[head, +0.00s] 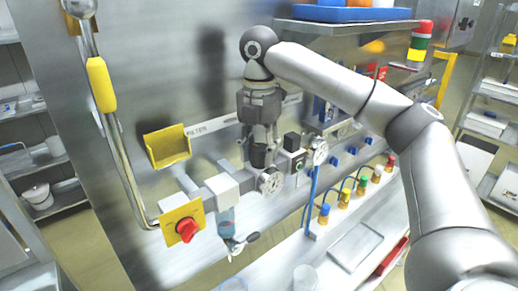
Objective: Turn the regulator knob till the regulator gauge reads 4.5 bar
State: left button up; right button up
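The regulator knob (258,157) is a small black upright cylinder on top of the regulator, in the middle of the head view. The regulator gauge (271,181) is a round white dial just below and right of it; its reading is too small to make out. My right gripper (259,143) points straight down over the knob, its fingers at the knob's top. The fingers partly hide the knob, and I cannot tell whether they press on it. My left gripper is not in view.
A red rotary handle on a yellow plate (183,222) and a yellow bracket (167,146) are left of the regulator. A second gauge (320,153) and several coloured fittings (344,199) are right. A blue tray (345,14) sits on the shelf above.

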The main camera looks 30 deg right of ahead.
jog(key=c, duration=0.4)
jog(key=shift+m, duration=0.4)
jog(key=m, duration=0.3)
jog(key=shift+m, duration=0.3)
jog(key=m, duration=0.5)
jog(key=shift+w, duration=0.1)
jog(key=m, duration=0.5)
jog(key=shift+m, duration=0.4)
jog(key=shift+w+m, duration=0.1)
jog(key=shift+m, duration=2.2)
